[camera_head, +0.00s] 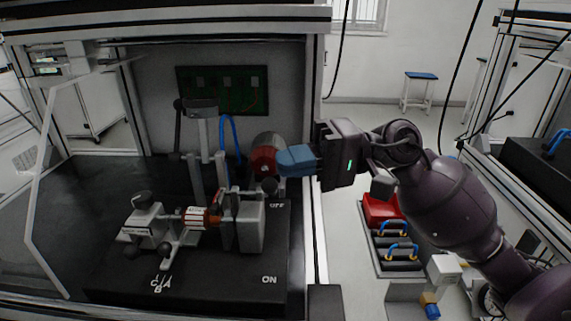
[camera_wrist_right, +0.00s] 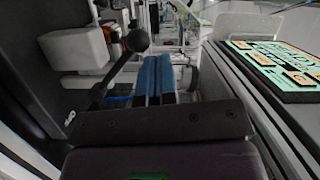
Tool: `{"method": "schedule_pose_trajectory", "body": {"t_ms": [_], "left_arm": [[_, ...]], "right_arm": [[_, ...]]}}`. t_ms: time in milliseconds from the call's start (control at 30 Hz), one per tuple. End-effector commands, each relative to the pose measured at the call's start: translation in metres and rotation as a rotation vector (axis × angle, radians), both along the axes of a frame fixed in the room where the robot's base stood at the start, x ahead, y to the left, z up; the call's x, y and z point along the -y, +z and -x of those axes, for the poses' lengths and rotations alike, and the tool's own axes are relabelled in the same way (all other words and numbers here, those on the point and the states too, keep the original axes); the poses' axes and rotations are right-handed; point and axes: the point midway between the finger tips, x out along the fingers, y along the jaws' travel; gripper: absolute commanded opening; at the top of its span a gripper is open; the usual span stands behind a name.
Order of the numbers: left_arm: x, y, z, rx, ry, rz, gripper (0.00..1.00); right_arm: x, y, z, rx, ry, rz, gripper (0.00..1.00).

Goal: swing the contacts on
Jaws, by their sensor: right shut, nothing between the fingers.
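The test fixture stands on a black base (camera_head: 215,285) marked OFF at the back right and ON at the front right. A stator (camera_head: 200,217) with white and orange-red bands sits between the clamp (camera_head: 146,221) and the grey contact block (camera_head: 250,226). In the right wrist view a lever with a black ball knob (camera_wrist_right: 137,40) leans beside my fingers, to their left. My right gripper (camera_head: 297,160) has blue fingers, shut and empty, above the back right of the base; its fingers (camera_wrist_right: 155,77) also show in the wrist view. My left gripper is out of view.
A red-and-grey cylinder (camera_head: 264,160) lies just left of my right fingertips. The station's upright frame post (camera_head: 314,120) is close by my right gripper. A clear door panel (camera_head: 60,190) stands at left. A tray with a red box (camera_head: 381,208) is below my right arm.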

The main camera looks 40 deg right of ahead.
Motion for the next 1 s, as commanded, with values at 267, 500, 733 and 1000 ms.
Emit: {"method": "schedule_pose_trajectory", "body": {"t_ms": [267,500,733,1000], "left_arm": [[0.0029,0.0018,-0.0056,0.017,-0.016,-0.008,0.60],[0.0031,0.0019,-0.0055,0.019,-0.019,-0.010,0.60],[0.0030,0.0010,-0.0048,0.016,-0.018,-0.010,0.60],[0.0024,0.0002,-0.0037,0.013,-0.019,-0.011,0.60]], "right_arm": [[0.0014,-0.0040,-0.0021,-0.002,0.001,0.000,0.00],[0.0017,-0.0030,-0.0020,0.000,0.000,0.000,0.00],[0.0017,-0.0029,-0.0020,0.000,0.000,0.000,0.00],[0.0024,0.0007,-0.0034,0.001,0.001,0.000,0.00]]}}
